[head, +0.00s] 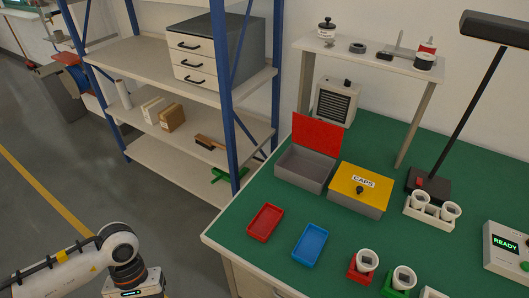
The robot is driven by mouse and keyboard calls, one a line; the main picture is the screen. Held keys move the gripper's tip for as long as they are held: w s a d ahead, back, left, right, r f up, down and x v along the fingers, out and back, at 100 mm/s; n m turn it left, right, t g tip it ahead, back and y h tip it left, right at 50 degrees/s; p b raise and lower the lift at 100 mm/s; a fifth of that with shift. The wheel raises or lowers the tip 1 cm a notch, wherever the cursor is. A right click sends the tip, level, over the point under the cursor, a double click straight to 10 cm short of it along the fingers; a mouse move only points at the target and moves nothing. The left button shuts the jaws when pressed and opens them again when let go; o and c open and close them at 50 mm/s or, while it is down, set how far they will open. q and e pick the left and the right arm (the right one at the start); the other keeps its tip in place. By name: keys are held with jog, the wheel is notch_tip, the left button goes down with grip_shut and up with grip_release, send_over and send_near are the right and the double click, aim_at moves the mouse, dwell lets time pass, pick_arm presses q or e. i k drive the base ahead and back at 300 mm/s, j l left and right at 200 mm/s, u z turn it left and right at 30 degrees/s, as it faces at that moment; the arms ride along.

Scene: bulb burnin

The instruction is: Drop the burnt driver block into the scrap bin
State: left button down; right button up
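A grey box (290,172) with its red lid (316,136) raised stands on the green bench; no label on it can be read, so I cannot tell if it is the scrap bin. A red block (355,276) and a green block (391,292), each with a white cup-shaped piece on top, stand at the bench's front. I cannot tell which block, if any, is the burnt driver block. My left arm enters at the lower left; its gripper is below the frame. My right gripper is not in view.
A closed yellow-lidded CAPS box (362,182) stands beside the grey box. A red tray (265,222) and a blue tray (310,244) lie empty in front. A white holder (427,212), a lamp (428,186) and a READY device (505,250) are at right. Shelving (185,58) stands behind left.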

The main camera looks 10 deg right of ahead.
aim_at(299, 173)
jog(key=i+j, duration=0.2)
jog(key=j, duration=0.15)
jog(key=i+j+z, duration=0.1)
jog(key=i+j, duration=0.35)
jog(key=j, duration=0.2)
jog(key=i+j, duration=0.2)
jog(key=j, duration=0.15)
jog(key=i+j+z, duration=0.1)
jog(key=j, duration=0.25)
jog(key=i+j, duration=0.3)
jog(key=z, duration=0.45)
jog(key=j+z, duration=0.1)
jog(key=z, duration=0.75)
jog(key=j+z, duration=0.1)
jog(key=z, duration=0.75)
